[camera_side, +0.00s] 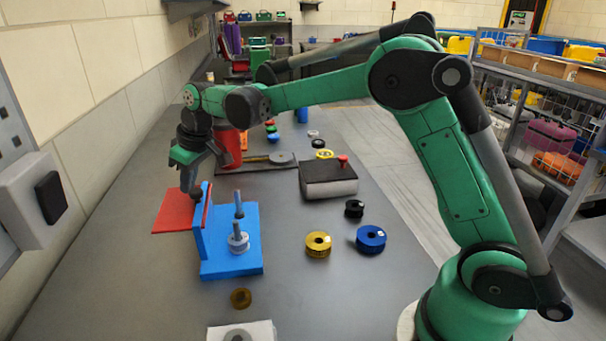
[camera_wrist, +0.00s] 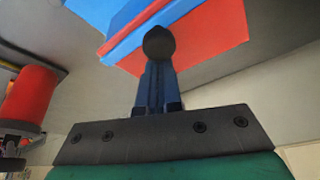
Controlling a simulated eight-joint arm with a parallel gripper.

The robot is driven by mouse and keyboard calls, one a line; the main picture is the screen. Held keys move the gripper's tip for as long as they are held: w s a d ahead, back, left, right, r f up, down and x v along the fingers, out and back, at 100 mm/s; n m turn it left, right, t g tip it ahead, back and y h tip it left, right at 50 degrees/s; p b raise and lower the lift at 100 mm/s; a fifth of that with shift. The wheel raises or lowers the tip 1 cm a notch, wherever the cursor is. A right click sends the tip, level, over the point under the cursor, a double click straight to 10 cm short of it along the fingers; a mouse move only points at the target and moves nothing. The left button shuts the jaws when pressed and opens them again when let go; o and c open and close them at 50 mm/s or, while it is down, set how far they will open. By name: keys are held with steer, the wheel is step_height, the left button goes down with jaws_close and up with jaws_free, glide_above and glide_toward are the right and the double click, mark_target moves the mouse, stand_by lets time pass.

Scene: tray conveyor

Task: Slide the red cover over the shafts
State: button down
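The red cover (camera_side: 174,210) is a flat red piece at the left of the blue fixture (camera_side: 234,268); a narrow red strip shows along the fixture's upright wall. The upright shafts (camera_side: 239,206) stand on the blue base to the right of that wall, with a grey round part low on one. My gripper (camera_side: 192,193) points down at the wall's upper left edge, over the cover's right side. In the wrist view the red cover (camera_wrist: 205,40) lies beyond my gripper (camera_wrist: 158,45). Its fingers overlap behind a dark round tip; the gap and any contact are hidden.
A red cylinder (camera_side: 229,148) stands behind the fixture. A black-topped block (camera_side: 328,180), a yellow spool (camera_side: 318,244), a blue spool (camera_side: 371,239) and a small black ring (camera_side: 354,209) are to the right. A brass ring (camera_side: 241,298) lies in front. The wall borders the left.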

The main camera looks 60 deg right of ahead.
steer(key=s+d, duration=0.4)
steer(key=shift+s+d, duration=0.2)
steer(key=shift+s, duration=0.05)
step_height(320, 180, up, 10)
steer(key=shift+w, duration=0.25)
stand_by(0.6)
